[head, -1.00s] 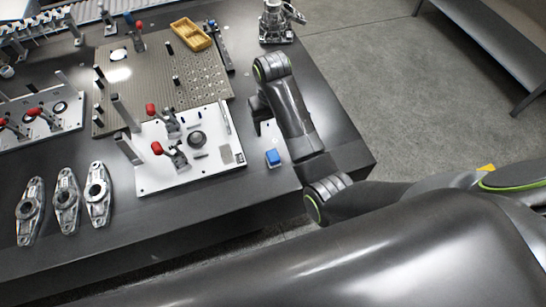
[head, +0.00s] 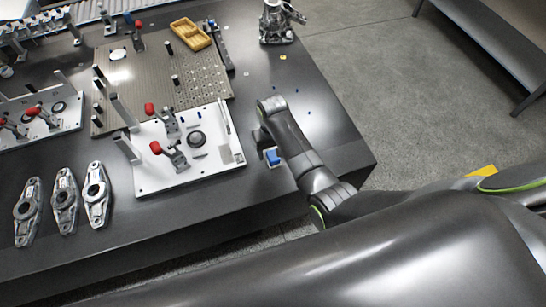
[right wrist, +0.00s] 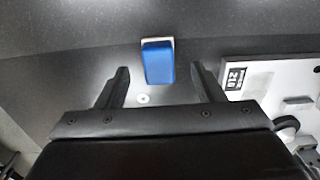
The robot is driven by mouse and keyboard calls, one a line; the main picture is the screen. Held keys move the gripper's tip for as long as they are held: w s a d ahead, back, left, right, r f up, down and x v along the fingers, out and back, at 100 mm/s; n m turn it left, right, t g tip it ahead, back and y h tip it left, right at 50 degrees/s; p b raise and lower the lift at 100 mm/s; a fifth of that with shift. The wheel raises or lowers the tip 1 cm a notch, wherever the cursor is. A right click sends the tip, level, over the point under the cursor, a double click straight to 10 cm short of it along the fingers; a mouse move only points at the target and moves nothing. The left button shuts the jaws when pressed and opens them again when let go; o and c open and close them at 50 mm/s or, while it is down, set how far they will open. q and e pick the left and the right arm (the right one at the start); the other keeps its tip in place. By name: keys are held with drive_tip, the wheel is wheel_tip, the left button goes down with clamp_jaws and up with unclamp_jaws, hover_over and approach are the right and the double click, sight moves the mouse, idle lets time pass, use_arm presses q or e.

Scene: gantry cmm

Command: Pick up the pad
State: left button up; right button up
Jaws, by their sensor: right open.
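The pad is a small blue block with a pale underside (head: 272,157). It lies on the dark table just right of the white fixture plate. In the right wrist view the pad (right wrist: 158,62) sits ahead of and between the two fingertips, with a gap to each finger. My right gripper (right wrist: 160,80) is open and empty. In the head view my right gripper (head: 263,142) is right by the pad and its arm partly covers that area. My left gripper is not in view.
The white fixture plate (head: 150,181) with red-handled clamps stands close left of the pad. Several metal arms (head: 96,195) lie at the left front. A perforated plate (head: 135,72) and yellow tray (head: 191,34) are farther back. The table's right side is mostly clear.

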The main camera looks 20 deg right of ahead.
sight(273, 155)
drive_tip(key=shift+f, duration=1.8)
drive_tip(key=c, duration=1.1)
drive_tip(key=shift+r, duration=5.05)
drive_tip(key=o, duration=0.3)
drive_tip(key=shift+c, duration=0.9)
drive_tip(key=shift+d, duration=0.1)
